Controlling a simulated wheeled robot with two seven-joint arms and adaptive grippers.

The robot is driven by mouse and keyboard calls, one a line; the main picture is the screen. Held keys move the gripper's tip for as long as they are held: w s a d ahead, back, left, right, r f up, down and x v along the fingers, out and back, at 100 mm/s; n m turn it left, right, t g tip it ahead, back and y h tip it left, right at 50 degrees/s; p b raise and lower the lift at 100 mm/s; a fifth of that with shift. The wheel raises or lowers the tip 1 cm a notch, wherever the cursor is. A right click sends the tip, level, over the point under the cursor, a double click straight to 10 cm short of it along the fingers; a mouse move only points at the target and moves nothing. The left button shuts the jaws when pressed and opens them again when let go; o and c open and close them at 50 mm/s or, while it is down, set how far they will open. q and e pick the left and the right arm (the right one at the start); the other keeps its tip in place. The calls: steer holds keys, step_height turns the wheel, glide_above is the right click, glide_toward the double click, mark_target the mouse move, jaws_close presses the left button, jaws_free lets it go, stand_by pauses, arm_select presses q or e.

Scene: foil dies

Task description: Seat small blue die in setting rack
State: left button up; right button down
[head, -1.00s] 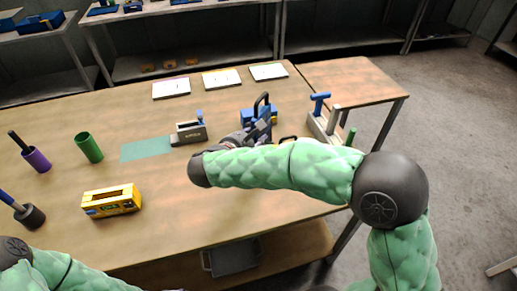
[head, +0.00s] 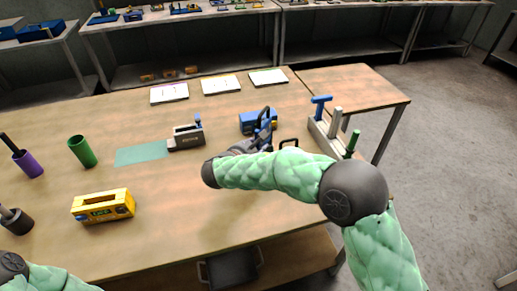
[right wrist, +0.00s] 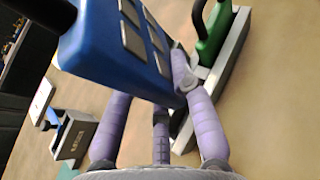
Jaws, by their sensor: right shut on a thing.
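My right gripper (head: 261,136) is shut on a blue die (head: 266,131) with a black handle, held over the table. In the right wrist view the die (right wrist: 115,45) is a tilted blue block with grey square pads, between purple fingers. To its right there, a long grey rack (right wrist: 227,75) holds a green die (right wrist: 214,35) with a black handle; this looks like the setting rack. The blue die's lower end overlaps the rack in the picture; I cannot tell if they touch. In the head view my right forearm hides most of the rack. My left gripper is out of view.
A post stand (head: 325,132) with a blue T-piece is to the right. A grey press (head: 186,138), teal mat (head: 141,154), green cup (head: 83,151) and yellow box (head: 103,206) are left. The front middle is clear.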

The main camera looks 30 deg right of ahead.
steer(key=shift+r, duration=0.2)
steer(key=shift+f, duration=0.3)
steer(key=c, duration=1.1)
jaws_free()
steer(key=shift+o, duration=0.2)
steer(key=shift+r, duration=0.3)
steer(key=p+v, duration=0.3)
steer(key=v, duration=0.9)
